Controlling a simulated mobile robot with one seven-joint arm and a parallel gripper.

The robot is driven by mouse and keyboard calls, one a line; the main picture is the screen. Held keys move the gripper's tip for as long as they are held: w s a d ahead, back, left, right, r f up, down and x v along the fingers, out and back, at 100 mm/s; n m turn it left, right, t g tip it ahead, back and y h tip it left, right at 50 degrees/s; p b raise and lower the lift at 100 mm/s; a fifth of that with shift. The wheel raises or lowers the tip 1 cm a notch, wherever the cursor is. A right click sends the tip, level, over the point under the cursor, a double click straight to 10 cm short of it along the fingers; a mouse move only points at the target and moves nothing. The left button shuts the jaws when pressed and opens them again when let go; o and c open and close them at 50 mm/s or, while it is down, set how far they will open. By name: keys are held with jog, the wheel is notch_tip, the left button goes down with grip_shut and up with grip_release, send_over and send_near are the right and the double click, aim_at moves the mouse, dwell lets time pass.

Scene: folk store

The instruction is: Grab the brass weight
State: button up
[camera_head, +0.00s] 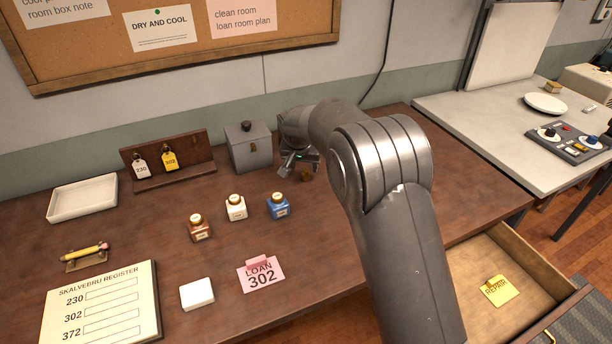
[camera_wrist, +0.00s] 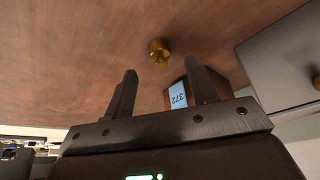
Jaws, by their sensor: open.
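A small brass weight (camera_wrist: 159,50) sits on the brown desk, just beyond my fingertips in the wrist view and roughly centred between them. It also shows in the head view (camera_head: 306,175), close beside my gripper (camera_head: 292,165), right of the grey box. My gripper is open and empty, its two fingers apart in the wrist view (camera_wrist: 160,70). Nothing is between the tips. In the head view my arm covers part of the desk behind the weight.
A block labelled 372 (camera_wrist: 178,95) stands near my right finger. The grey lidded box (camera_head: 249,147) is close to the gripper's left. Blue (camera_head: 278,206), white (camera_head: 236,208) and brown (camera_head: 200,228) bottles stand in front. An open drawer (camera_head: 510,262) is at lower right.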

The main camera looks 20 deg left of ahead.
aim_at(306, 171)
jog(key=x, duration=0.5)
jog(key=shift+w+f, duration=0.15)
jog(key=shift+w, duration=0.05)
jog(key=c, duration=1)
jog(key=shift+c, duration=0.6)
